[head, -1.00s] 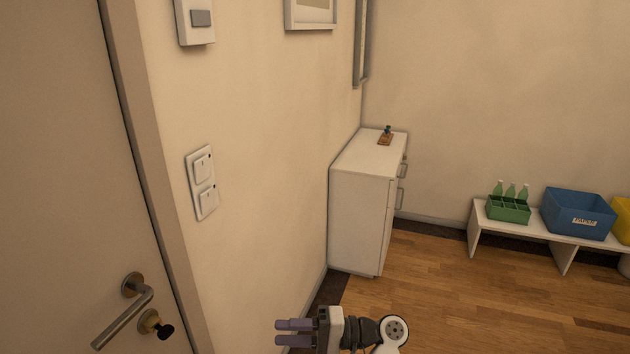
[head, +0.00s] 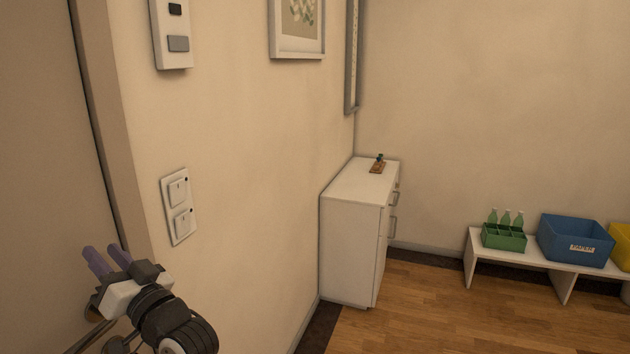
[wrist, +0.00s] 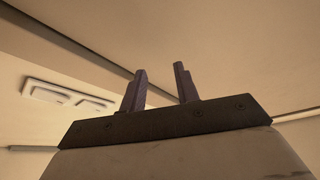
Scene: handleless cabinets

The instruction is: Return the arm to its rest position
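My gripper (head: 103,262) is at the lower left of the head view, in front of the door edge and partly covering the door handle. Its two purple fingers point up and to the left. In the wrist view my gripper (wrist: 160,85) shows its two fingers apart with nothing between them. I see no object held.
The door (head: 40,150) and its frame are at the left, close to my gripper. A double light switch (head: 179,207) is on the wall. A white cabinet (head: 348,245) stands in the corner. A bench with a blue bin (head: 575,240) is at the right, with open floor before it.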

